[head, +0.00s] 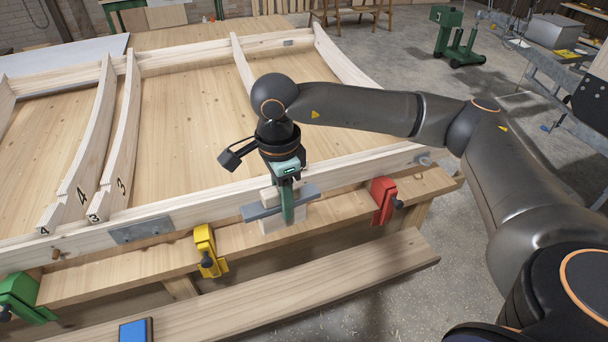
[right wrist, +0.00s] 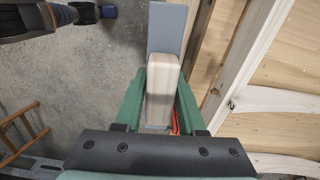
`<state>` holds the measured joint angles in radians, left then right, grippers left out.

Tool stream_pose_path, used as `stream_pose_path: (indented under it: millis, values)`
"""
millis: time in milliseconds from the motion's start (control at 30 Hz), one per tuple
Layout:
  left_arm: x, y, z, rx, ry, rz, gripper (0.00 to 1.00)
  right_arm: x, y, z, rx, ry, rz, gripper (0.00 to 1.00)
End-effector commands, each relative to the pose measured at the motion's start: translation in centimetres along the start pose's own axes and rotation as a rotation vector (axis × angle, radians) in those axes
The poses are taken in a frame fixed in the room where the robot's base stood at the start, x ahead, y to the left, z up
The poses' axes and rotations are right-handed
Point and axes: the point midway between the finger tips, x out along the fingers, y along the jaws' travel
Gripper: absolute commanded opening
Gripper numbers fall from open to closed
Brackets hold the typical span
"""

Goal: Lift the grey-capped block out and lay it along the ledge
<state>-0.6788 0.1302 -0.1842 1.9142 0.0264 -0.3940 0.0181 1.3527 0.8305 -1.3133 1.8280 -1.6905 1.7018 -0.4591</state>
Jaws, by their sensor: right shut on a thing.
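The grey-capped block is pale wood (head: 269,195) crossed by a flat grey slab (head: 260,211). In the head view it is upright at the front rail of the wooden frame, above the clamped ledge (head: 130,275). My right gripper (head: 287,203) points down and is shut on the block. In the right wrist view the green fingers flank the pale wood (right wrist: 162,85), and the grey slab (right wrist: 168,30) extends beyond it. The fingers hide part of the block. I cannot tell whether its lower end touches the wood. My left gripper is not in view.
A yellow clamp (head: 205,250), a red clamp (head: 383,200) and a green clamp (head: 22,298) sit along the ledge. A lower plank (head: 330,280) in front is mostly bare, with a blue block (head: 135,330) at its left. Curved ribs (head: 120,150) stand behind.

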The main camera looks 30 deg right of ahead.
Motion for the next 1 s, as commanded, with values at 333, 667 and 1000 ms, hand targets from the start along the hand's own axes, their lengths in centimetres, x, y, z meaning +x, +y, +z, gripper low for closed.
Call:
stream_pose_path:
  millis: [333,667,1000]
  values:
    - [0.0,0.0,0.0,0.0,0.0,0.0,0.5,0.0,-2.4,-1.3,0.9,0.002,0.006,0.0]
    - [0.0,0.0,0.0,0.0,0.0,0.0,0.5,0.4,-4.2,-3.1,1.76,0.004,0.01,0.0]
    - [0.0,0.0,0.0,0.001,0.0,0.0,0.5,1.2,-5.4,-5.4,2.633,0.005,0.015,0.0]
